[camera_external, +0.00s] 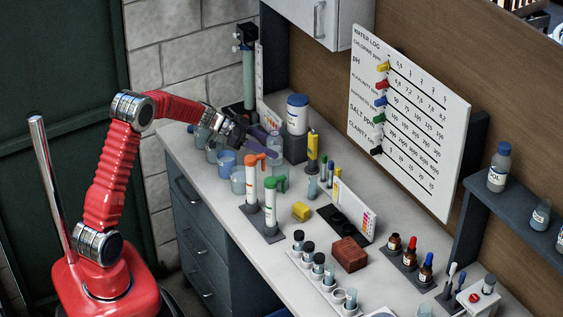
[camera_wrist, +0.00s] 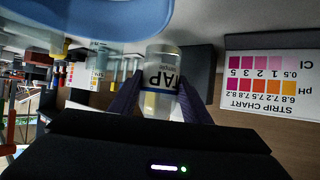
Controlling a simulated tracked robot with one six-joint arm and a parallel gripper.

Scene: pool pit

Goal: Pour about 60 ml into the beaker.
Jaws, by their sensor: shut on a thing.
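My gripper (camera_external: 262,138) is over the back part of the counter, its purple fingers shut on a clear bottle. The bottle (camera_external: 275,151) is labelled "TAP" in the wrist view (camera_wrist: 160,80), between the two fingers. It looks about upright. Its liquid level is hard to read. A clear, beaker-like vessel (camera_external: 238,181) stands on the counter, in front of and below the gripper. A blue cup (camera_external: 226,162) stands just behind it. I cannot tell for sure which vessel is the beaker. A large bluish translucent vessel (camera_wrist: 80,15) fills the wrist view's top left.
Orange-topped (camera_external: 254,185) and green-topped (camera_external: 270,205) tubes stand in front of the bottle.

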